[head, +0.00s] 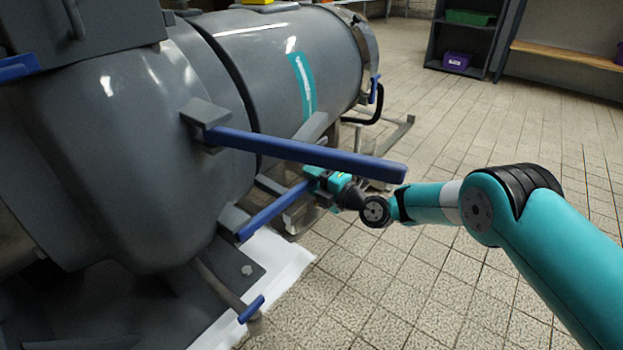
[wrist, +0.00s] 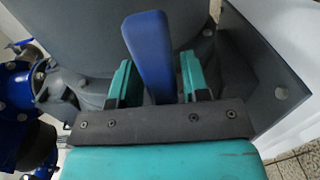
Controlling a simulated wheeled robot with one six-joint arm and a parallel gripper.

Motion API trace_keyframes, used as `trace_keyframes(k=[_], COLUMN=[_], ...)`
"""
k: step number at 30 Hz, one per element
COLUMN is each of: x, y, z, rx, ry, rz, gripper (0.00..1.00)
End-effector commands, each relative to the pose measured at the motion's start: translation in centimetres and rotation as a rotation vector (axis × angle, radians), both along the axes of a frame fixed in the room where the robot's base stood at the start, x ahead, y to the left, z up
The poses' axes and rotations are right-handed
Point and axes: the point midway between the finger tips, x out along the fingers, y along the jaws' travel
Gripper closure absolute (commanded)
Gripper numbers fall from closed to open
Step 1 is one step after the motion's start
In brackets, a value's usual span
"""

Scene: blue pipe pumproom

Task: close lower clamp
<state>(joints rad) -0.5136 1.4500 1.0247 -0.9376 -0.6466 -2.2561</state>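The lower clamp has a blue bar handle (head: 270,214) that sticks out from a grey bracket low on the grey tank. My gripper (head: 320,182) is at the outer end of this handle. In the wrist view the blue handle (wrist: 149,52) lies between the two teal fingers of my gripper (wrist: 158,82). The fingers are apart, with a narrow gap showing on each side of the handle, so the gripper is open around it. The handle's outer end is hidden behind the gripper in the head view.
A longer blue handle (head: 300,154) extends just above my gripper and wrist. The grey tank (head: 130,140) fills the left. A small blue handle (head: 251,309) sits lower down. Tiled floor (head: 400,290) is clear at the right; a dark shelf (head: 464,38) stands far back.

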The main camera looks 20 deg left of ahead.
Motion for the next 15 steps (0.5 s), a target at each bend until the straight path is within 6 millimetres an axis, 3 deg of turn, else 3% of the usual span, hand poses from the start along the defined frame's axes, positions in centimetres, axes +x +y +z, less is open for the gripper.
trace_keyframes(k=[11, 15], x=[0.2, -0.3], y=[-0.5, -1.9], z=[0.0, 0.3], rx=[-0.002, -0.003], ry=[0.001, 0.004], rz=[-0.007, -0.009], gripper=[0.46, 0.46])
